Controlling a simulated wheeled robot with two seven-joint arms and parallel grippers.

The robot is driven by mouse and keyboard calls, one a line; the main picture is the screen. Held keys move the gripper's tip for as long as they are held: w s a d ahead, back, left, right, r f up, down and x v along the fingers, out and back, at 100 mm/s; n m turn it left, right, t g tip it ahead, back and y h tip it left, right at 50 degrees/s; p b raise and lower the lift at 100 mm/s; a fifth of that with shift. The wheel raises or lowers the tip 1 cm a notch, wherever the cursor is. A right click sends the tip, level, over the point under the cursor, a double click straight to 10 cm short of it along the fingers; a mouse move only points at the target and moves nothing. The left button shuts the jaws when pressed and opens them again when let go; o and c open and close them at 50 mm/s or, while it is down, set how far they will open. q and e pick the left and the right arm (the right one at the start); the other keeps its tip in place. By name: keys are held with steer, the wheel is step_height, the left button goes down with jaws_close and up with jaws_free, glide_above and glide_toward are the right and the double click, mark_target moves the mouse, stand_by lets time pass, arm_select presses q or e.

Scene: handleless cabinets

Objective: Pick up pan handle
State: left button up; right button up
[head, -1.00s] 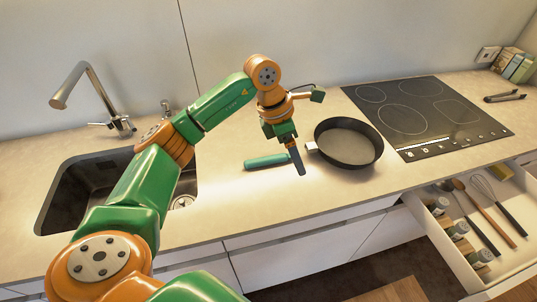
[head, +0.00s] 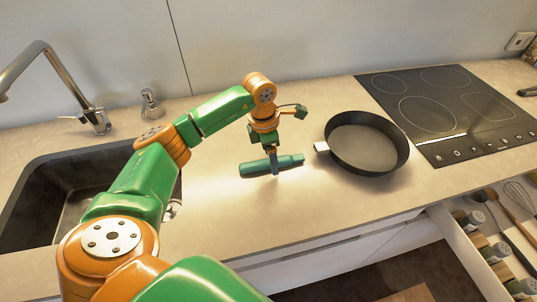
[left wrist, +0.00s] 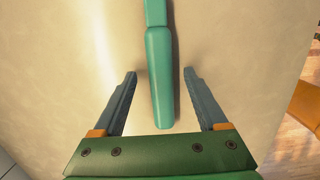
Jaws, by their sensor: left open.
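The pan handle (head: 256,166) is a separate teal bar lying on the countertop, left of the pan. The dark pan (head: 366,143) stands on the counter with a short pale stub (head: 321,147) on its left side. My left gripper (head: 274,170) is at the handle, pointing down. In the left wrist view the handle (left wrist: 161,80) lies lengthwise between the two open fingers of my left gripper (left wrist: 163,85), with a gap on each side. My right gripper is not in view.
A black cooktop (head: 447,108) is at the right. A sink (head: 60,195) with a faucet (head: 98,120) and a soap dispenser (head: 150,103) is at the left. An open drawer (head: 470,245) with utensils and jars juts out at the lower right.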

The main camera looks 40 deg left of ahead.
arm_select(q)
steer(key=shift+f, duration=0.2)
steer(key=shift+d, duration=0.1)
steer(key=c, duration=0.5)
jaws_close()
steer(key=shift+r, duration=0.1)
